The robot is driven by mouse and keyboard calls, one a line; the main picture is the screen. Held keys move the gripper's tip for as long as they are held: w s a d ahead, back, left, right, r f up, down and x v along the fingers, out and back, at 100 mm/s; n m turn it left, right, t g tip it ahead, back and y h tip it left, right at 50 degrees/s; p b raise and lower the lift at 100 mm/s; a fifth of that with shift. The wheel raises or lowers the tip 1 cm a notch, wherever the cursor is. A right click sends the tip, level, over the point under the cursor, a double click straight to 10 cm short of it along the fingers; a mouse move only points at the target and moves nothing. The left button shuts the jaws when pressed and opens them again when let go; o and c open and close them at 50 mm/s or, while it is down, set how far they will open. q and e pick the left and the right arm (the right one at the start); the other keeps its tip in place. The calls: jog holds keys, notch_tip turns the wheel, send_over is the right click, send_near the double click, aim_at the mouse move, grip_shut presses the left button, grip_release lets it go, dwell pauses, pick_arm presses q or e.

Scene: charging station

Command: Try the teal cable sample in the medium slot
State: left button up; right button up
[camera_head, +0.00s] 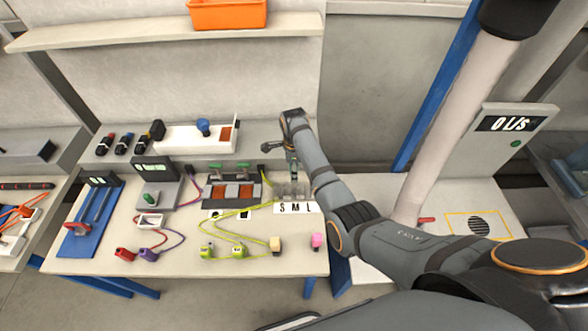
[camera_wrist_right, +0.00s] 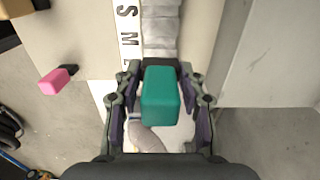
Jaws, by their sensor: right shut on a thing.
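The teal cable sample (camera_wrist_right: 160,97) is a teal block with a black end. It sits between the fingers of my right gripper (camera_wrist_right: 160,110), which is shut on it; this gripper also shows in the head view (camera_head: 291,168). The grey slot block (camera_wrist_right: 160,28) lies just beyond the black end in the wrist view, and it shows under the gripper in the head view (camera_head: 302,189). A white strip marked S, M, L (camera_head: 295,207) runs along its front. I cannot tell whether the sample touches the block. The slot openings are not clear. My left gripper is not in view.
A pink sample (camera_head: 318,240) and a tan sample (camera_head: 275,243) stand near the table's front edge. Yellow-green cables (camera_head: 239,251) and red and purple plugs (camera_head: 136,254) lie to the left. A white tray (camera_head: 180,140) stands at the back. The table ends just right of the slot block.

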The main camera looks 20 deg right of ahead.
notch_tip(320, 180, down, 2)
jog(key=shift+f+b, duration=0.25)
jog(key=shift+b, duration=0.65)
notch_tip(320, 180, down, 3)
jog(key=shift+r+b, duration=0.2)
jog(key=shift+b, duration=0.7)
jog(key=shift+w+f, duration=0.1)
jog(key=shift+f, duration=0.25)
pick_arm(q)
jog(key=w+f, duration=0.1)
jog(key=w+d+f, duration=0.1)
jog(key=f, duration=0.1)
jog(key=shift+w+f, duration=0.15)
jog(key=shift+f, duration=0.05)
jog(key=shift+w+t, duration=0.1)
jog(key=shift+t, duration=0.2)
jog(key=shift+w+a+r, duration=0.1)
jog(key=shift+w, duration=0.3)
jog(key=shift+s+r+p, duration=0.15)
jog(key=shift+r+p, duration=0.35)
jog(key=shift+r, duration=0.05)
pick_arm(e)
jog(key=shift+r, duration=0.1)
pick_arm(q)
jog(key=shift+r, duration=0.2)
